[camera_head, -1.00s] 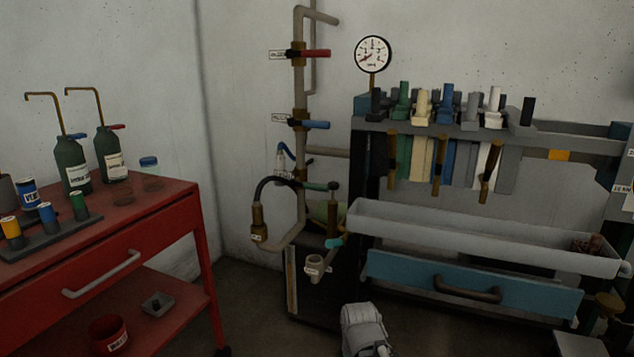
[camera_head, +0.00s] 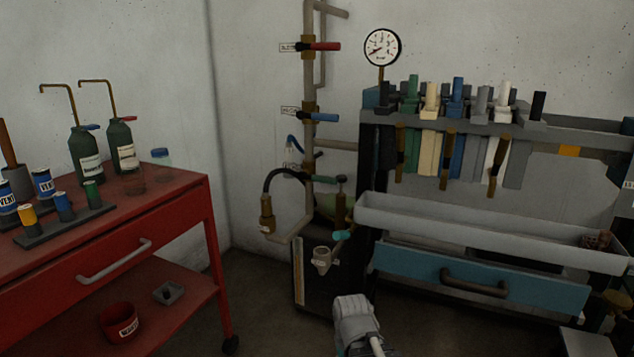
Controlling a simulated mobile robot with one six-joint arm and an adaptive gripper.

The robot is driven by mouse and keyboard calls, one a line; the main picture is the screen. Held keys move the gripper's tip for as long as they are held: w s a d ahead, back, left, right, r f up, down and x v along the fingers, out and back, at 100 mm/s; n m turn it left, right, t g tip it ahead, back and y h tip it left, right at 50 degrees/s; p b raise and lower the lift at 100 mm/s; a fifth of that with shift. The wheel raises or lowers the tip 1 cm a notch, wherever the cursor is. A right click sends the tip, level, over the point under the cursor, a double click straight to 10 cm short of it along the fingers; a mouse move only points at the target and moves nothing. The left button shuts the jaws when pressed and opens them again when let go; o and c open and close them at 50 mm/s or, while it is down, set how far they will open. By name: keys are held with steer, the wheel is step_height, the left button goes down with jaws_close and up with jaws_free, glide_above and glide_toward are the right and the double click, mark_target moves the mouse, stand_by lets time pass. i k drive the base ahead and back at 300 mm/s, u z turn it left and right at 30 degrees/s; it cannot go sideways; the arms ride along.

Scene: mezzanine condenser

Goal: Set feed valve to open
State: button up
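A vertical pipe stands against the back wall with several lever valves on it. The upper valve has a red handle (camera_head: 323,46) pointing right, square to the pipe. The middle valve has a blue handle (camera_head: 318,117), also pointing right. A green-handled valve (camera_head: 326,179) sits lower, its handle roughly level. Small white tags hang left of the valves, and their print is too small to read, so I cannot tell which is the feed valve. A grey part of my arm (camera_head: 355,320) shows at the bottom centre; my gripper's fingers are not visible.
A red cart (camera_head: 180,195) with bottles and cans stands at left. A rack (camera_head: 375,150) with coloured handles, a grey trough (camera_head: 480,225) and a blue drawer (camera_head: 410,262) fill the right. A pressure gauge (camera_head: 382,47) stands above. Floor between cart and pipe is clear.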

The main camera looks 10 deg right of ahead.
mark_target(320, 179)
steer(key=u, duration=0.75)
steer(key=k, duration=0.85)
steer(key=z, duration=0.7)
steer(key=i, duration=1.05)
steer(key=u, duration=0.05)
